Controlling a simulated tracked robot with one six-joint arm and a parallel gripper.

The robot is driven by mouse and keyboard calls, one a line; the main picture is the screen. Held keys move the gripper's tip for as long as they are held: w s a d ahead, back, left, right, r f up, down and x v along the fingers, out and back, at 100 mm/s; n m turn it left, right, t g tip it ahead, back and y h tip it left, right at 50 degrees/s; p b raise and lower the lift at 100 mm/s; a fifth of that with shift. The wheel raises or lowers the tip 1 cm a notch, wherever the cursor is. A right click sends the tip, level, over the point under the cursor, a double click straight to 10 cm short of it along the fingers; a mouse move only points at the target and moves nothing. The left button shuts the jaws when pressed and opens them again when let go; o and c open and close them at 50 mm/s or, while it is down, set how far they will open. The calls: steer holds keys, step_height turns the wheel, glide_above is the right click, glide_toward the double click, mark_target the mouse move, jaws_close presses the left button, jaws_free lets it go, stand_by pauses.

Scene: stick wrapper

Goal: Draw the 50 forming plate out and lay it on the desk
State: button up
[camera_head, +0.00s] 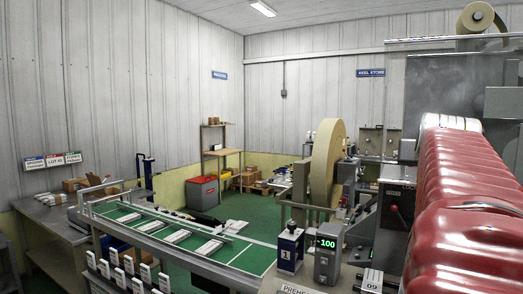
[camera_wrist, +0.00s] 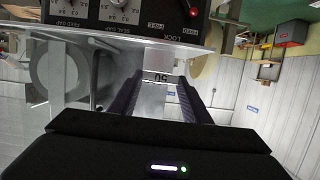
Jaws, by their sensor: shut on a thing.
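The 50 forming plate (camera_wrist: 157,77) shows in the wrist view as a pale piece with a dark "50", upside down in the picture. My gripper (camera_wrist: 159,88) is shut on it, with a dark finger at each side. The plate is close to the machine's grey front; whether it still touches a slot there cannot be told. The head view does not show my gripper or this plate. A grey desk (camera_head: 45,222) stands at the left wall in the head view, with cartons on it.
The machine panel (camera_wrist: 125,14) with dials and a red-tipped lock lever is close to my gripper. A block marked "09" (camera_head: 372,280), a display reading 100 (camera_head: 327,243) and a green conveyor (camera_head: 185,240) are in the head view.

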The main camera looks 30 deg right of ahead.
steer(key=a, duration=0.1)
steer(key=s+a, duration=0.1)
steer(key=a, duration=0.1)
steer(key=s+a, duration=0.1)
steer(key=shift+s+a, duration=0.15)
stand_by(0.4)
steer(key=shift+f, duration=0.1)
